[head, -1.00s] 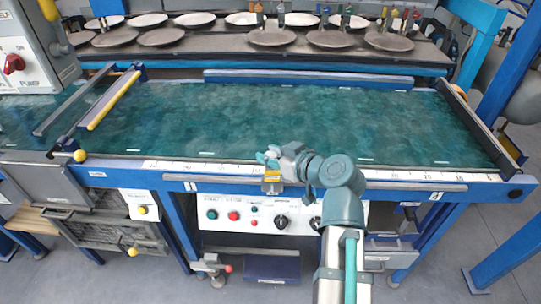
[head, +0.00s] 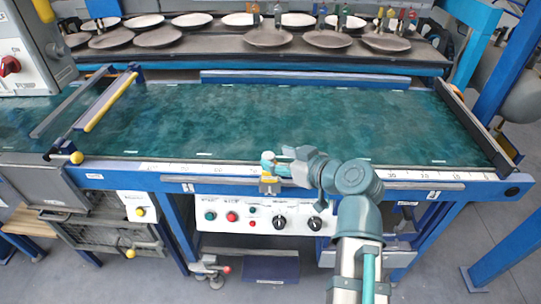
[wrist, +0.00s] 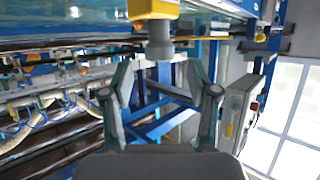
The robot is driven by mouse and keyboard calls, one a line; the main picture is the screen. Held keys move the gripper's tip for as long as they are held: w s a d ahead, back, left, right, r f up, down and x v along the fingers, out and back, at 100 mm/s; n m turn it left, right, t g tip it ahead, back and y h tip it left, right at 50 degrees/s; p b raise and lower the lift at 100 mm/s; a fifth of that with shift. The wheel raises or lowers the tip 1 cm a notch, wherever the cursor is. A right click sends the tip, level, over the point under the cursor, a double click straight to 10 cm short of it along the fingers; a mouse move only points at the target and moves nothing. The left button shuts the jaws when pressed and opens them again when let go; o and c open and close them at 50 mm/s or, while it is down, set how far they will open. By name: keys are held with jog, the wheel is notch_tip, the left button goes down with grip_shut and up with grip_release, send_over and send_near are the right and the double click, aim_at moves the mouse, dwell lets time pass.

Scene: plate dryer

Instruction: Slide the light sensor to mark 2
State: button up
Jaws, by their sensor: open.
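The light sensor appears to be the small yellow block (head: 269,187) on the front rail, left of centre. In the wrist view its yellow body (wrist: 153,9) is at the top, with a grey cylindrical stem (wrist: 160,46) pointing down towards my fingers. My gripper (head: 270,161) is at the sensor, its teal fingertips overlapping the sensor's upper part in the head view. In the wrist view my gripper (wrist: 160,72) is open, its fingers apart to the left and right of the stem's line. I cannot tell whether they touch it. Mark 2's label is too small to read.
A white scale strip (head: 440,175) with numbers runs along the blue front edge. A control panel (head: 262,217) with buttons and knobs hangs below it. The green belt (head: 300,120) is clear.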

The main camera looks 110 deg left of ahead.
jog(key=v, duration=0.7)
jog(key=shift+w+d, duration=0.15)
jog(key=shift+w, duration=0.15)
jog(key=shift+r, duration=0.15)
